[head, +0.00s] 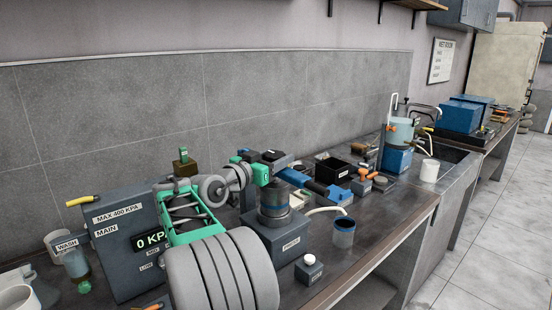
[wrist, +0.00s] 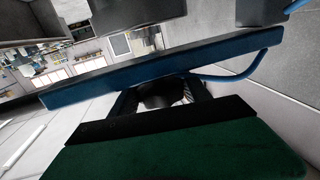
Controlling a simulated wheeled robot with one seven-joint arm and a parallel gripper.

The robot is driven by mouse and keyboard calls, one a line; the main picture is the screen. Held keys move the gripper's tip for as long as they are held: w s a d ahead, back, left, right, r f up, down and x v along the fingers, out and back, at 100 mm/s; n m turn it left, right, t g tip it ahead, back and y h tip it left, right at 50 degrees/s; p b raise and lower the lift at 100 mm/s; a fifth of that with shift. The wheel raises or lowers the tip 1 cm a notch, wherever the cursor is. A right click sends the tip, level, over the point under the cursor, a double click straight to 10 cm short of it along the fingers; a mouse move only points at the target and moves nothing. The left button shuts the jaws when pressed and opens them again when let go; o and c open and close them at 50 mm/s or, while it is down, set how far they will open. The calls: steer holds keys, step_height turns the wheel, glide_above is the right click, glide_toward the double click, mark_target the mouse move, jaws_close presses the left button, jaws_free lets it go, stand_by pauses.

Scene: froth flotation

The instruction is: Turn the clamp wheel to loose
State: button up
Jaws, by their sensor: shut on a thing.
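My gripper (head: 285,180) is over the top of a dark press-like unit (head: 275,235) with a blue-banded round body, in the middle of the head view. In the wrist view my gripper (wrist: 160,98) has a blue-edged jaw and a green-edged jaw, with a dark round part (wrist: 158,94) between them. The gripper is shut on this part, which I take to be the clamp wheel. In the head view my gripper hides the wheel, so I cannot tell how far it is turned.
A gauge box (head: 125,240) reading 0 kPa stands left, behind my arm. A blue cup (head: 343,232) and small dark block (head: 309,268) are right of the unit. A black tray (head: 333,170), white cup (head: 429,170) and sink lie farther along the bench.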

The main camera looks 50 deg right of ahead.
steer(key=t+b, duration=0.1)
steer(key=b, duration=0.1)
steer(key=n+t+b, duration=0.1)
steer(key=t, duration=0.1)
steer(key=shift+s+f+n+b, duration=0.2)
steer(key=shift+f+n+b, duration=0.1)
steer(key=shift+f+b, duration=0.1)
steer(key=shift+r+n+t+y+b, duration=0.15)
steer(key=shift+n+t+y+b, duration=0.15)
steer(key=shift+n+t+b, duration=0.8)
steer(key=shift+w+r+n+t+y, duration=0.15)
steer(key=shift+n+t+y, duration=0.05)
steer(key=shift+t, duration=0.3)
steer(key=shift+w+r+n+t+y, duration=0.1)
steer(key=shift+w+n+t+y, duration=0.1)
steer(key=shift+t, duration=0.3)
steer(key=o, duration=1.4)
steer(key=shift+c, duration=0.2)
steer(key=b+v, duration=0.2)
steer(key=v, duration=0.6)
